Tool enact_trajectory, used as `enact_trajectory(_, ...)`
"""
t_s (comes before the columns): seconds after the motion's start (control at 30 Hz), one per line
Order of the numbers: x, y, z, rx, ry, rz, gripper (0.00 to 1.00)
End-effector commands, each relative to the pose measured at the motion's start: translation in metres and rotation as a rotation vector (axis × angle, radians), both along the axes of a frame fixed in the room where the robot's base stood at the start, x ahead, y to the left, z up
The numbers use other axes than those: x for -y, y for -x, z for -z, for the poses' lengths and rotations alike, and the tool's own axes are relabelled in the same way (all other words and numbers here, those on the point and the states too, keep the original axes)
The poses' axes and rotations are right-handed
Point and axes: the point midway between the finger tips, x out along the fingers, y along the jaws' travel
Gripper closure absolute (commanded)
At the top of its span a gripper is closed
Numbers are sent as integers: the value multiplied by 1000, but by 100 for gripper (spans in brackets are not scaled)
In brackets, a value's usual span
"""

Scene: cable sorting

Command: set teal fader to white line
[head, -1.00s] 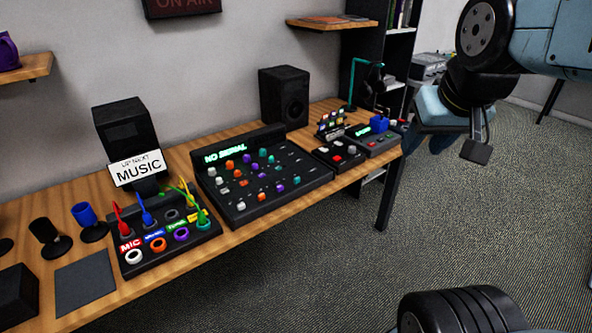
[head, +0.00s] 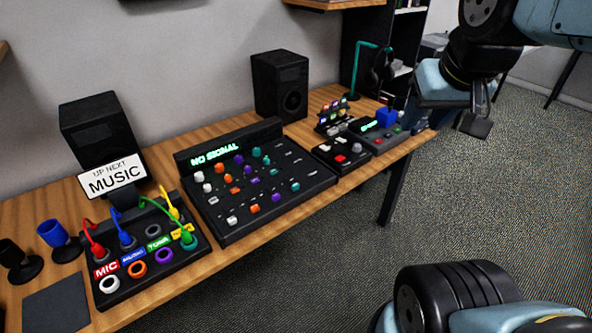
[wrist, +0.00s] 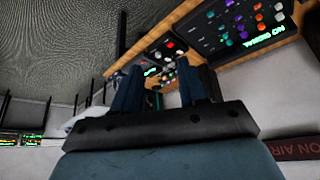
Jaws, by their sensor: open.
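The mixer (head: 207,213) sits on the wooden desk with rows of coloured knobs and a front row of caps. The teal fader (head: 295,186) appears as the teal cap at the right of that front row. The white line is too small to make out. In the wrist view the mixer's teal knobs and caps (wrist: 211,14) show upside down at the upper right. My gripper (head: 425,116) is at the upper right of the head view, well right of the mixer, partly hidden by my own arm. In the wrist view (wrist: 160,90) its two fingers stand apart, with nothing between them.
A patch box (head: 126,290) with coloured cables stands left of the mixer, beside a sign reading MUSIC (head: 112,178). Smaller control boxes (head: 340,152) sit to the right. A speaker (head: 280,85) stands behind. Carpeted floor (head: 300,260) is open in front of the desk.

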Motion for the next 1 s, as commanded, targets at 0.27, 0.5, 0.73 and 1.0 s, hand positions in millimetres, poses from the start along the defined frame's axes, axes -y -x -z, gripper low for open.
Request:
enact_trajectory(0.27, -1, -4, 0, -7, -7, 10, 57)
enact_trajectory(0.5, -17, -44, 6, -72, -61, 109, 57)
enact_trajectory(0.73, -39, -97, 25, -155, -126, 263, 57)
enact_trajectory(1.0, -73, -156, 61, -247, -182, 446, 57)
